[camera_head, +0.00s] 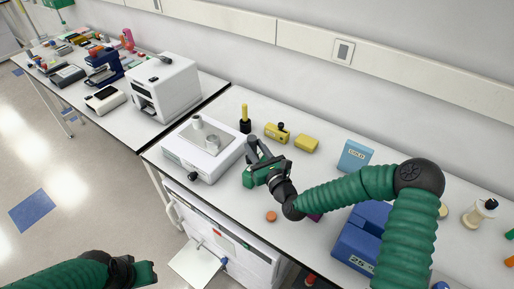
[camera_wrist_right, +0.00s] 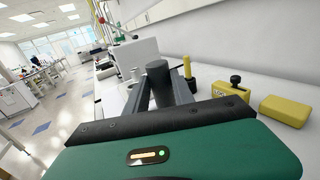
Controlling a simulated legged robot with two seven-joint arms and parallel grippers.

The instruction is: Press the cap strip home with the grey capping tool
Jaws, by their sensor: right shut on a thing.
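My right gripper (camera_head: 256,152) is beside the right edge of the low white machine (camera_head: 180,150). In the wrist view it is shut on a dark grey cylinder (camera_wrist_right: 157,70), which looks like the grey capping tool and stands between the fingers. The tool is hard to make out in the head view. The white machine has light grey round parts (camera_head: 212,143) on its top and a dark knob on its front. I cannot make out a cap strip in either view. My left gripper (camera_head: 145,273) is low at the left, away from the bench, and its jaws are unclear.
A yellow-handled tool with a dark base (camera_head: 245,120), a yellow box with a black knob (camera_head: 277,132) and a plain yellow block (camera_head: 306,143) stand behind my right gripper. A blue box (camera_head: 355,155) and an orange disc (camera_head: 271,216) are also on the bench.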

